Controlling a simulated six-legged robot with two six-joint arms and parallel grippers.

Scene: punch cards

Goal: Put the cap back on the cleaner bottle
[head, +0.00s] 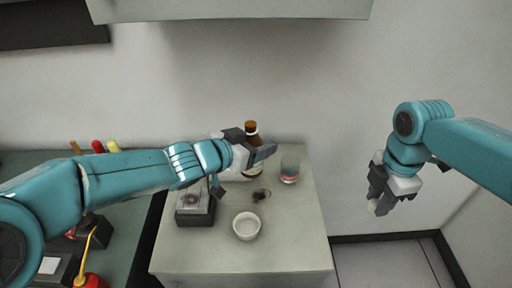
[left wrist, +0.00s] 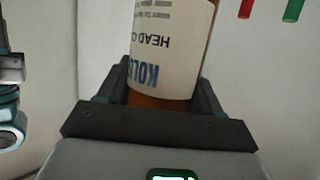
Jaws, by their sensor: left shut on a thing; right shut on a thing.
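The cleaner bottle (head: 251,128) is brown with a pale label. It stands out above my left gripper (head: 268,152) at the back of the cabinet top. The left wrist view shows its label (left wrist: 165,45) upside down, with the fingers on both sides of the brown glass (left wrist: 160,102). My left gripper is shut on it. My right gripper (head: 376,200) hangs at the right, clear of the cabinet, shut on a small greyish thing at its fingertips, which looks to be the cap. The fingers hide much of it.
The cabinet top (head: 300,235) holds a white bowl (head: 246,226), a glass jar (head: 290,168), a small dark item (head: 261,195) and a dark-based box (head: 195,207). A bench with tools and a red can (head: 90,281) is at left. A shelf (head: 230,10) overhangs above.

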